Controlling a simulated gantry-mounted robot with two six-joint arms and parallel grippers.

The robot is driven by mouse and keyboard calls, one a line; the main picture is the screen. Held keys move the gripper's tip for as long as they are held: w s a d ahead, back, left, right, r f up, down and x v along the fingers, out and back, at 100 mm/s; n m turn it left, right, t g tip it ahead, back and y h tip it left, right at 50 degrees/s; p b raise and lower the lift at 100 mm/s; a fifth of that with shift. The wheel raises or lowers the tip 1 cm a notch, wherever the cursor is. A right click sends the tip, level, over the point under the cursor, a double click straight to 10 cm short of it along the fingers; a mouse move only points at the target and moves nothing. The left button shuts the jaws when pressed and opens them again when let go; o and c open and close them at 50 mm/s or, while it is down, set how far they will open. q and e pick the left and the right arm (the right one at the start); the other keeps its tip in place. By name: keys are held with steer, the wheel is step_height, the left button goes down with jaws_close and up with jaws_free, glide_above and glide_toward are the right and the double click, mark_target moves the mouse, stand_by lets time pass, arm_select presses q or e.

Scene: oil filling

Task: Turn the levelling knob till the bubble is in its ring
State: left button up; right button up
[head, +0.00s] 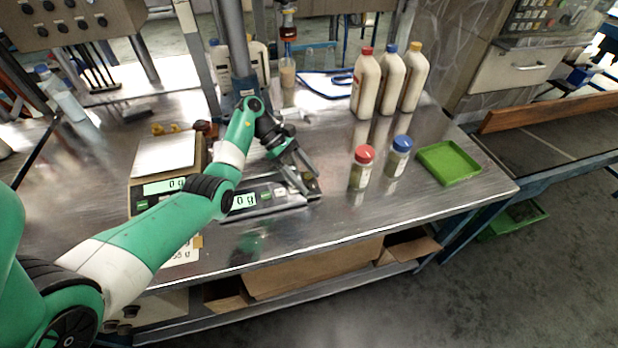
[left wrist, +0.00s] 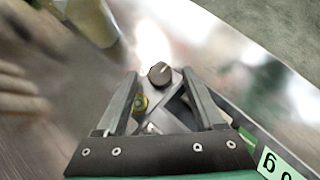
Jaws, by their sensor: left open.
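The levelling knob (left wrist: 160,72), dark and round with a pale line on top, shows in the left wrist view at the corner of the near scale. My left gripper (left wrist: 159,80) is open, with its fingertips on either side of the knob in the picture; I cannot tell whether they touch it. The yellow-green bubble level (left wrist: 140,103) is beside the left finger, partly hidden by it; the bubble's place in its ring is too small to tell. In the head view my left gripper (head: 302,180) is over the right end of the near scale (head: 265,207), hiding the knob.
A second scale (head: 165,160) stands to the left. A red-capped jar (head: 361,170) and a blue-capped jar (head: 398,158) stand right of the gripper, near a green tray (head: 448,163). Several white bottles (head: 390,82) stand behind. The table's front edge is close.

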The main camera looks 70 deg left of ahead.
arm_select(q)
steer(key=p+v, duration=0.5)
steer(key=v, duration=0.4)
steer(key=shift+a+r, duration=0.1)
steer(key=shift+r, duration=0.25)
steer(key=shift+s+a+r+p, duration=0.2)
steer(key=shift+s+a+p, duration=0.1)
